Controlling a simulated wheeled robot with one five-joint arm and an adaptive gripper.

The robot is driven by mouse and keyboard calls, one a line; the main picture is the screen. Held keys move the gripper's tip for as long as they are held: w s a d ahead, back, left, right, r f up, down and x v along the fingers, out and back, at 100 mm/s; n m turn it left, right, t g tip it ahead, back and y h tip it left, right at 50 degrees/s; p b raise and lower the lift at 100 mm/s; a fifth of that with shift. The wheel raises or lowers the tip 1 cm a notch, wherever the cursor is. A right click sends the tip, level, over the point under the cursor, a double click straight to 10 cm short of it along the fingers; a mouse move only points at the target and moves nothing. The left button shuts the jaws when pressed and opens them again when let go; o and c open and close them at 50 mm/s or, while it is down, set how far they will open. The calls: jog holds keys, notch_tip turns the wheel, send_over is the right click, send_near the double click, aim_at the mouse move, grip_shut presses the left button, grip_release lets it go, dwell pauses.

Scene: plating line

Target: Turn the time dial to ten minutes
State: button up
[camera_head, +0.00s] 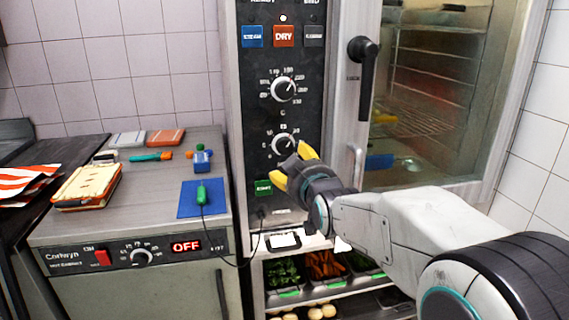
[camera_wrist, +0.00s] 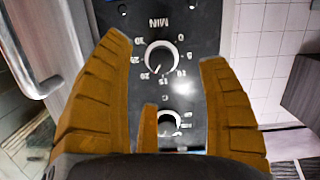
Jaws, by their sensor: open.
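The time dial (camera_head: 284,146) is the lower of two round black knobs on the oven's dark control panel. In the wrist view the panel appears upside down, with the time dial (camera_wrist: 161,58) below the word MIN. Its white mark points to the lower left there, seemingly near 20. My gripper (camera_head: 293,165) is open in front of the panel, close to the dial and slightly below it in the head view. In the wrist view, my gripper's yellow fingers (camera_wrist: 165,52) stand on either side of the dial with gaps. No contact shows; the depth gap is unclear.
The temperature dial (camera_head: 284,89) is above the time dial. A green button (camera_head: 263,187) is below. The oven door handle (camera_head: 364,75) is to the right. A counter (camera_head: 150,190) on the left holds a blue mat (camera_head: 188,208) and small items. Food trays (camera_head: 325,265) sit underneath.

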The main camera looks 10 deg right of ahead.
aim_at(286, 145)
jog(key=w+t, duration=0.1)
jog(key=w, duration=0.1)
jog(key=w+r+t+b, duration=0.1)
jog(key=w, duration=0.1)
jog(key=shift+w+r, duration=0.2)
jog(key=shift+w, duration=0.15)
jog(key=shift+w+p, duration=0.55)
jog(key=shift+w, duration=2.6)
jog(key=shift+c, duration=0.5)
jog(key=c, duration=0.6)
jog(key=shift+r, duration=0.15)
jog(key=c, duration=0.5)
